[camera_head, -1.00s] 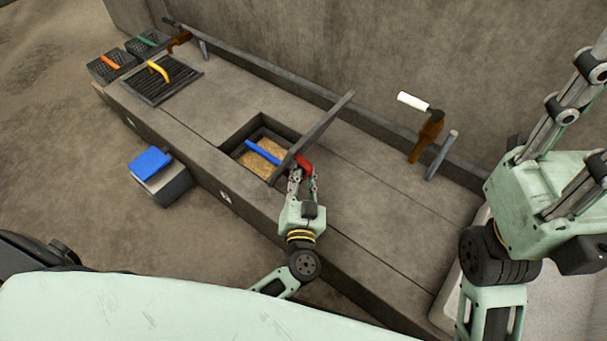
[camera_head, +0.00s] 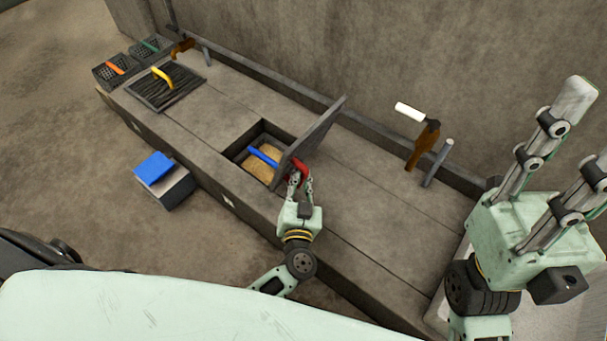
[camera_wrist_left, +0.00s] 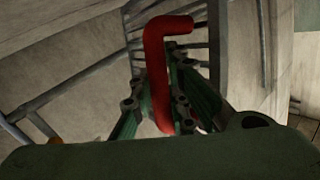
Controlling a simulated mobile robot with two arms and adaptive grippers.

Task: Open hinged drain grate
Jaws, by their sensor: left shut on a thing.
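The hinged grate (camera_head: 318,127) is a dark grey panel standing up steeply at the right side of the square drain opening. Its red handle (camera_head: 302,168) is on the right side of the panel. My left gripper (camera_head: 300,182) is shut on this handle. In the left wrist view the red handle (camera_wrist_left: 158,70) stands between the fingers, with the grate's bars (camera_wrist_left: 213,45) behind it. The opening holds tan grain (camera_head: 258,169) and a blue bar (camera_head: 263,156). My right gripper (camera_head: 590,130) is raised at the right with its fingers apart, empty.
A slatted grate (camera_head: 150,92) with a yellow handle (camera_head: 163,77) lies at the bench's left end, near dark baskets (camera_head: 115,72). A brown-and-white tool (camera_head: 425,140) leans at the back wall. A grey box with a blue top (camera_head: 155,167) stands on the floor.

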